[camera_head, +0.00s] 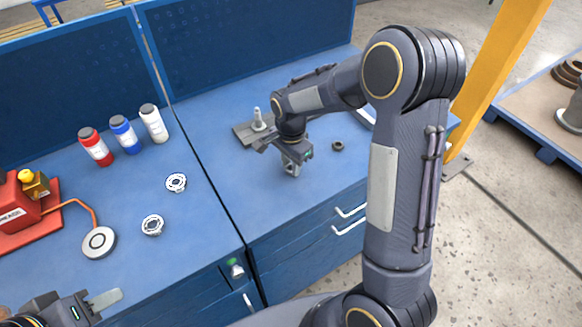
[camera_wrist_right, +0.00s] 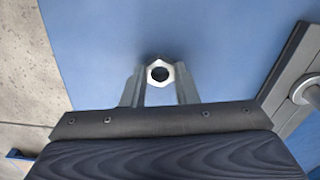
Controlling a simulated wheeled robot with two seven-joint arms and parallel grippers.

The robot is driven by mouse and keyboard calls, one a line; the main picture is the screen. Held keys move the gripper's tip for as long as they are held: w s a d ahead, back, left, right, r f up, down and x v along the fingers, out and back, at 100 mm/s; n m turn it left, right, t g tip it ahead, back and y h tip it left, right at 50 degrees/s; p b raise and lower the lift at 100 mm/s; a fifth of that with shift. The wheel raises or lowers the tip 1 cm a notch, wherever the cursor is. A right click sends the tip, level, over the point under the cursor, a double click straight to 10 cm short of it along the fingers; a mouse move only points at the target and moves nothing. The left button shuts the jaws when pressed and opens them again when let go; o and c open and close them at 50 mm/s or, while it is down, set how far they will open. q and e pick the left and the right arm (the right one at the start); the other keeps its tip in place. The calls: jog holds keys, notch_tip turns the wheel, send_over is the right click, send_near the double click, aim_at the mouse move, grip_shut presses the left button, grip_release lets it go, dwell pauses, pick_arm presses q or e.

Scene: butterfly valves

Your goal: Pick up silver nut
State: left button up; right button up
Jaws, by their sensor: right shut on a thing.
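The silver nut (camera_wrist_right: 150,71) is hexagonal with a round hole. In the right wrist view it sits between the two fingertips of my right gripper (camera_wrist_right: 160,78), which is shut on it. In the head view my right gripper (camera_head: 291,168) points down over the right part of the blue bench, and the nut is hard to make out between its fingers. I cannot tell whether the nut touches the bench top. My left gripper (camera_head: 104,300) is at the lower left corner, partly cut off, and its opening is unclear.
A grey plate with an upright pin (camera_head: 258,120) stands behind my right gripper. A dark nut (camera_head: 337,146) lies to its right. Two silver flanged rings (camera_head: 176,182) (camera_head: 152,225), several bottles (camera_head: 124,134) and a red device (camera_head: 22,212) are on the left bench.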

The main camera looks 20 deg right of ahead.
jog(key=shift+r, duration=0.5)
notch_tip(320, 180, up, 2)
jog(key=shift+r, duration=0.15)
jog(key=s+d+r+b, duration=0.2)
jog(key=s+d+r, duration=0.2)
jog(key=s+r, duration=0.5)
jog(key=s, duration=0.4)
jog(key=shift+s+r, duration=0.25)
jog(key=shift+r, duration=0.1)
